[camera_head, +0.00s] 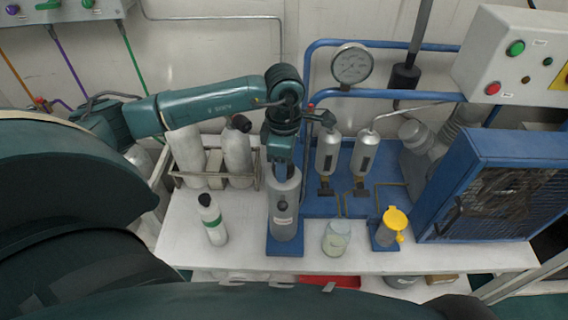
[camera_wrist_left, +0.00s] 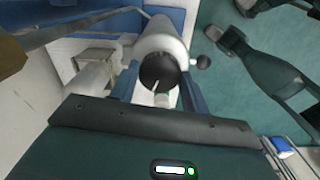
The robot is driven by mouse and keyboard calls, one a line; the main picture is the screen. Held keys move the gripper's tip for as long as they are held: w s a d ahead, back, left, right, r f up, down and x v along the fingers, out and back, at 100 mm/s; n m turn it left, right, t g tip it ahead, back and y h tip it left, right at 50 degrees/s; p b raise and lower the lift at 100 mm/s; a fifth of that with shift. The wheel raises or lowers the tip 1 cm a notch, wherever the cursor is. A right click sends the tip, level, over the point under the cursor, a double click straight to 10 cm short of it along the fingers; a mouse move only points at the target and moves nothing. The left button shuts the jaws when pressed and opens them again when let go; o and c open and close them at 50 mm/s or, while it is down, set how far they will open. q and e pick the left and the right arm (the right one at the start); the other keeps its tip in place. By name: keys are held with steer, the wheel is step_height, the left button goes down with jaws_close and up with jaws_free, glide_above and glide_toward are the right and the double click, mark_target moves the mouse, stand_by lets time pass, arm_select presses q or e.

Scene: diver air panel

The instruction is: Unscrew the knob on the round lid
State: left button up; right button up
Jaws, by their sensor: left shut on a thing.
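A grey upright cylinder (camera_head: 285,215) stands on a blue base at the middle of the white table. The wrist view shows its pale round lid (camera_wrist_left: 160,32) with a dark round knob (camera_wrist_left: 158,70) bearing a white line. My left gripper (camera_head: 284,168) points down over the cylinder's top from above. In the wrist view its two blue-grey fingers are on either side of the knob, and it is shut on it. In the head view the gripper hides the knob and most of the lid. My right gripper is not in view.
A white bottle with a green band (camera_head: 212,220) stands left of the cylinder, near racked grey bottles (camera_head: 237,155). To the right are a glass jar (camera_head: 336,239), a yellow-topped container (camera_head: 393,222) and a blue grille cage (camera_head: 490,190). A pressure gauge (camera_head: 352,64) is behind.

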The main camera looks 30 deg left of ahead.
arm_select(q)
steer(key=n+b, duration=0.1)
steer(key=n, duration=0.4)
steer(key=shift+n, duration=0.4)
steer(key=n+b, duration=0.1)
steer(key=n, duration=0.9)
steer(key=shift+n, duration=0.4)
steer(key=n, duration=0.5)
steer(key=shift+a+p, duration=0.1)
steer(key=shift+p, duration=0.2)
steer(key=o, duration=1)
steer(key=shift+r, duration=0.1)
step_height(320, 180, up, 13)
steer(key=shift+p, duration=0.35)
